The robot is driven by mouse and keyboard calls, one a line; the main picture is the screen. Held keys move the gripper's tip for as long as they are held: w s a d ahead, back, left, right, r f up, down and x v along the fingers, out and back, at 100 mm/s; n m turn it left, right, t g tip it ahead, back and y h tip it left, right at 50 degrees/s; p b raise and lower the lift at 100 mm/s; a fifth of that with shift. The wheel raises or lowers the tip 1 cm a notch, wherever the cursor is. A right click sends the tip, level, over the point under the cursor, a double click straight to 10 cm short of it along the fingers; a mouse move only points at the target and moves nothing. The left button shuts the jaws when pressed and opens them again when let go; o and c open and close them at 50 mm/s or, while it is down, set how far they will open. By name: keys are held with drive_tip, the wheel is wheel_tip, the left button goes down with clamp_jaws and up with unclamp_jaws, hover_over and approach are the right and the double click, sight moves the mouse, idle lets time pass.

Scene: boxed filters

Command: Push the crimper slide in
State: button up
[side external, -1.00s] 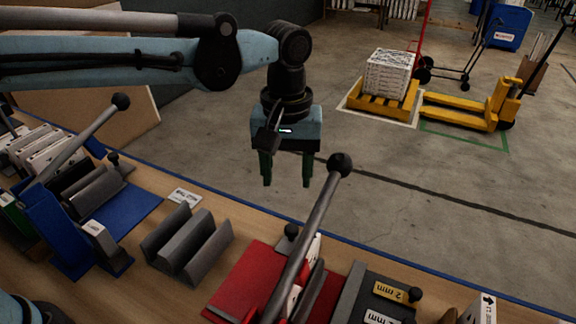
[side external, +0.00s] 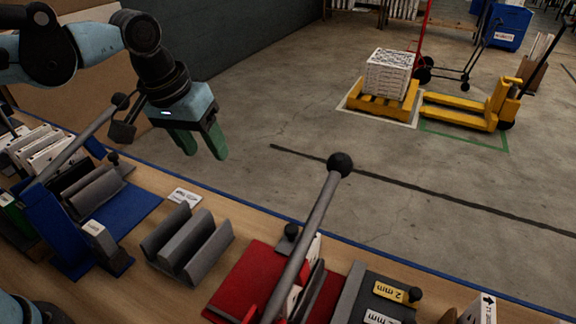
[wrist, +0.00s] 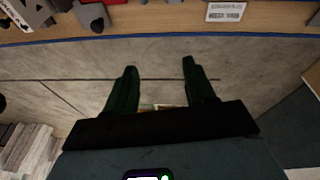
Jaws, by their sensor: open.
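Two lever devices stand on the bench, and I cannot tell for certain which is the crimper. The red lever device (side external: 245,280) at the front centre has a long grey handle with a black ball, raised up and right. The blue lever device (side external: 55,230) at the left has a similar raised handle and a small black knob (side external: 113,158). My gripper (side external: 205,153) is open and empty, tilted, above the bench's back edge right of the blue device. Its green fingers (wrist: 159,66) point toward the bench edge in the wrist view.
A grey slotted holder (side external: 188,243) sits between the devices, with a white label card (side external: 185,196) behind it. A dark block with "2 mm" plates (side external: 390,291) is at the right. White boxes (side external: 45,150) stand at the far left.

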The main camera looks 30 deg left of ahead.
drive_tip(key=s+a+f+m+t, duration=0.2)
drive_tip(key=s+a, duration=0.3)
drive_tip(key=a, duration=0.3)
drive_tip(key=shift+s+a+f+m+t+y, duration=0.25)
drive_tip(key=shift+s+a+m+t+y, duration=0.05)
drive_tip(key=shift+t, duration=0.1)
drive_tip(key=n+g, duration=0.6)
hover_over(292, 228)
wheel_tip(292, 228, down, 13)
drive_tip(key=shift+r, duration=0.15)
